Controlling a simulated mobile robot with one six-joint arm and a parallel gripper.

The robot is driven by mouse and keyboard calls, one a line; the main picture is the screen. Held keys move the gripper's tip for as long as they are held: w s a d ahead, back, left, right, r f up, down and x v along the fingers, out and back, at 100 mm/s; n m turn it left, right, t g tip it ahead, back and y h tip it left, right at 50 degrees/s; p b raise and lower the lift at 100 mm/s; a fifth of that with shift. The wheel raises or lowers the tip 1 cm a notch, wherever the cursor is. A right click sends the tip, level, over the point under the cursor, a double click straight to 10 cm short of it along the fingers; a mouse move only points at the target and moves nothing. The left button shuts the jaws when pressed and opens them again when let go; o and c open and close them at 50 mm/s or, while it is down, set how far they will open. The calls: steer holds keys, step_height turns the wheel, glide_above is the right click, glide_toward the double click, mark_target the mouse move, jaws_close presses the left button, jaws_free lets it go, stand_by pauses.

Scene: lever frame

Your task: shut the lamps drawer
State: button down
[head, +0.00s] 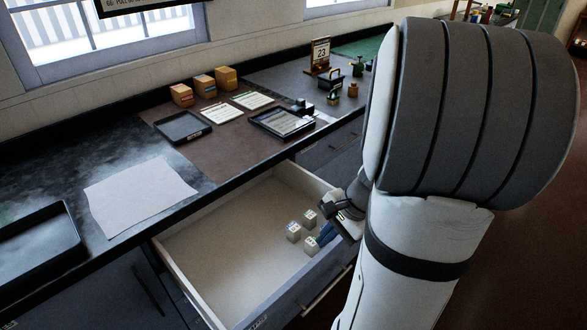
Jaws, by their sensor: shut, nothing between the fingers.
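The open drawer (215,245) is pulled out from under the dark counter, with a pale interior and a grey-blue front (285,303). A bar handle (327,289) and a small label are on its front; I cannot read the label. Several small pale blocks (294,231) lie inside toward the right. My gripper (324,236) is shut and empty, over the right part of the drawer near these blocks. Its blue fingertips point down and left; I cannot tell whether they touch anything.
The counter above holds a paper sheet (139,195), a black tray (35,250), another tray (183,127), a tablet-like tray (281,122), small wooden boxes (204,86) and a calendar (320,54). A closed drawer front (330,148) lies beyond. Floor is open at right.

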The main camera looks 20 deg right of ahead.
steer(key=s+d+f+m+t+h+p, duration=0.1)
steer(key=s+d+f+m+t, duration=0.3)
steer(key=d+m, duration=0.45)
steer(key=s+d+f+m+t, duration=0.25)
steer(key=d+f+m, duration=0.35)
steer(key=d+m, duration=0.3)
steer(key=w+d+r+x, duration=0.1)
steer(key=x, duration=1)
steer(key=shift+w+a+f+g+h, duration=0.15)
steer(key=shift+w+f+g+h, duration=0.15)
steer(key=shift+w+g, duration=0.1)
steer(key=shift+n, duration=0.25)
